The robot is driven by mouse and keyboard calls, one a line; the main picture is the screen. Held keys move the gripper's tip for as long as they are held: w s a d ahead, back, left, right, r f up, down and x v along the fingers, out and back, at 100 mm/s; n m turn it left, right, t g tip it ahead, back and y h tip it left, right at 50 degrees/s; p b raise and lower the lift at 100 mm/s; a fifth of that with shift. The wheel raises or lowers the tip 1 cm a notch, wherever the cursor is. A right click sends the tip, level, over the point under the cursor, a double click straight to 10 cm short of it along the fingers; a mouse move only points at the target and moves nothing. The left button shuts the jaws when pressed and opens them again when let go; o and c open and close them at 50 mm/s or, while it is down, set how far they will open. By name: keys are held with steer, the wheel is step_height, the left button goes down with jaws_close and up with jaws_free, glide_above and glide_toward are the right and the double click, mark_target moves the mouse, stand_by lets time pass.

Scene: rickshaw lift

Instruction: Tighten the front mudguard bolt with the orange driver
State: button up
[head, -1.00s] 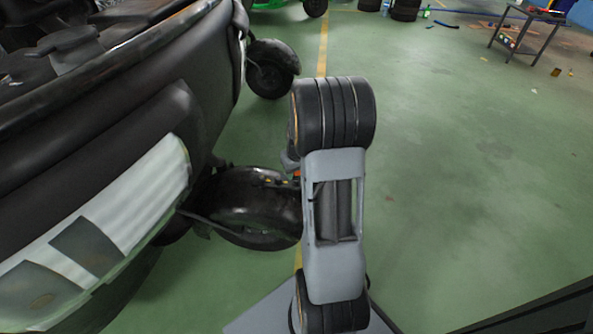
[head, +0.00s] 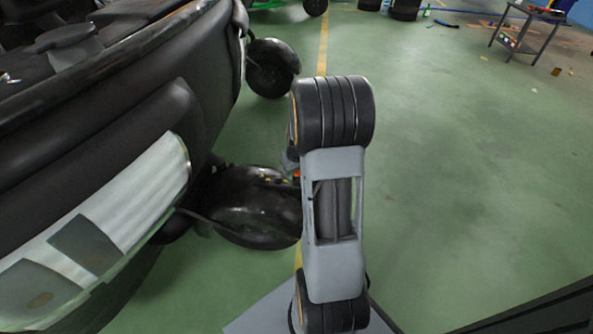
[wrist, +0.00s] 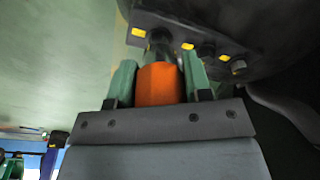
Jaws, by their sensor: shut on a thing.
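In the wrist view my gripper (wrist: 160,82) is shut on the orange driver (wrist: 160,86), with one green finger on each side of it. The driver's dark tip end meets or nearly meets a dark bolt head (wrist: 160,38) on the mudguard bracket (wrist: 205,37); I cannot tell whether they touch. Other dark bolts with yellow marks sit along the bracket to the right. In the head view the front wheel and mudguard (head: 258,188) are left of my arm. A sliver of orange shows beside the arm; my arm hides the gripper there.
The dark rickshaw body (head: 150,115) fills the left. A rear wheel (head: 271,68) stands farther back. A small metal table (head: 527,30) and loose tyres (head: 404,9) are far off.

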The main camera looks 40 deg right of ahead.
steer(key=shift+f+b, duration=0.7)
steer(key=shift+f, duration=0.4)
steer(key=shift+r, duration=0.1)
steer(key=shift+m+p, duration=0.5)
steer(key=shift+m, duration=0.5)
steer(key=m, duration=0.3)
steer(key=shift+h, duration=0.4)
steer(key=m+g, duration=0.1)
steer(key=m, duration=0.3)
steer(key=shift+m+b, duration=0.3)
steer(key=shift+b, duration=0.05)
steer(key=shift+m+g+h+b, duration=0.3)
steer(key=shift+m+b, duration=0.35)
steer(key=shift+m, duration=1.55)
